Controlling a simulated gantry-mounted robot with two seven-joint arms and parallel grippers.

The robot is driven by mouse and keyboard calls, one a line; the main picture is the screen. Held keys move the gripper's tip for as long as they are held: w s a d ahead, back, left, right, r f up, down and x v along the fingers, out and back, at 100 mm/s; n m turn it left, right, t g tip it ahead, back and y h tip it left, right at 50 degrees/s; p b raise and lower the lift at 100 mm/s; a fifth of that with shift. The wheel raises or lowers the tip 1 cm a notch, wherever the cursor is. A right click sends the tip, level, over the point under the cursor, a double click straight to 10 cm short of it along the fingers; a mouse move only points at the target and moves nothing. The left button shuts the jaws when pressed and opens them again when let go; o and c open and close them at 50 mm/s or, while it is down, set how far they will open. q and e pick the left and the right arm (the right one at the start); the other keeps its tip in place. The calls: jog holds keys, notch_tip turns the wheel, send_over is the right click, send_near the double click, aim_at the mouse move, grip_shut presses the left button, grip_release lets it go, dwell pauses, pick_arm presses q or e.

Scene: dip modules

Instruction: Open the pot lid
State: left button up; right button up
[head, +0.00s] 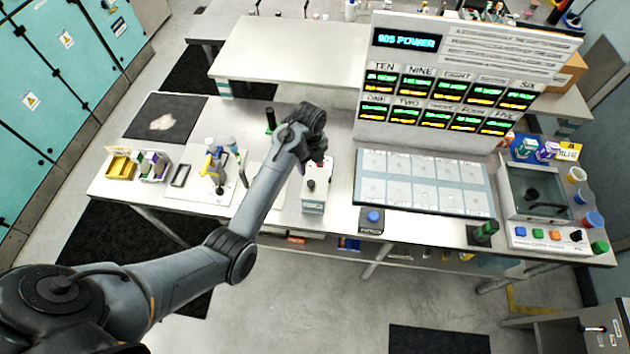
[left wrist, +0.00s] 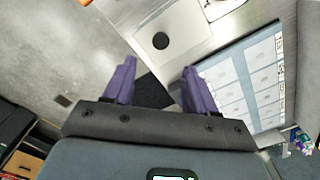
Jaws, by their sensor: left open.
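A glass-topped vessel with a metal rim (head: 507,181) stands at the right end of the bench. A dark round knob (head: 532,194) shows on its clear cover, which looks closed. I cannot tell for sure that this is the pot. My left gripper (head: 313,166) is far to its left, above the back of a small white box (head: 313,203) with a dark knob. In the left wrist view my left gripper (left wrist: 160,66) has its two purple fingers apart with nothing between them. A dark round knob (left wrist: 160,40) on a pale surface shows just beyond the fingertips. My right gripper is not in view.
A tiled white panel (head: 422,181) lies right of the white box, below an upright display board (head: 462,80). A blue button (head: 373,216) sits at the front edge. Colored jars (head: 577,175) stand right of the vessel. Bottles (head: 212,165) stand on the left.

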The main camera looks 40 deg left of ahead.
aim_at(311, 183)
pick_arm(q)
notch_tip(311, 183, down, 10)
jog(key=shift+f+p, duration=0.2)
jog(key=shift+p, duration=0.4)
grip_shut()
